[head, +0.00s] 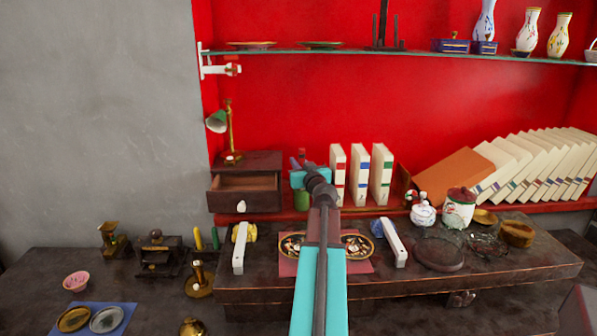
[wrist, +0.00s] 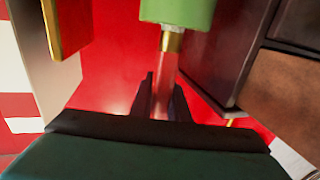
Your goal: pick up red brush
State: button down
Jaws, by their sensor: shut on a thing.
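The red brush (wrist: 165,72) shows in the wrist view as a pinkish-red shaft with a gold band, between the two dark fingers of my gripper (wrist: 163,100). My gripper is shut on it. A green cylinder, apparently the green jar (wrist: 180,12), is at the top of that view, right at the gold band. I cannot tell whether the brush still sits inside the jar. In the head view, a small red tip of the brush (head: 301,154) shows by my gripper (head: 298,164), above the green jar (head: 301,200) on the red shelf. My arm partly hides this area.
A dark cabinet with an open drawer (head: 243,191) stands close at the left. Upright white binders (head: 359,178) stand close at the right. A glass shelf (head: 390,52) with dishes and vases runs above. The dark desk (head: 490,278) in front holds trays, pots and other small things.

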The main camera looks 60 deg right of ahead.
jog(key=shift+r, duration=2.75)
jog(key=shift+r, duration=0.1)
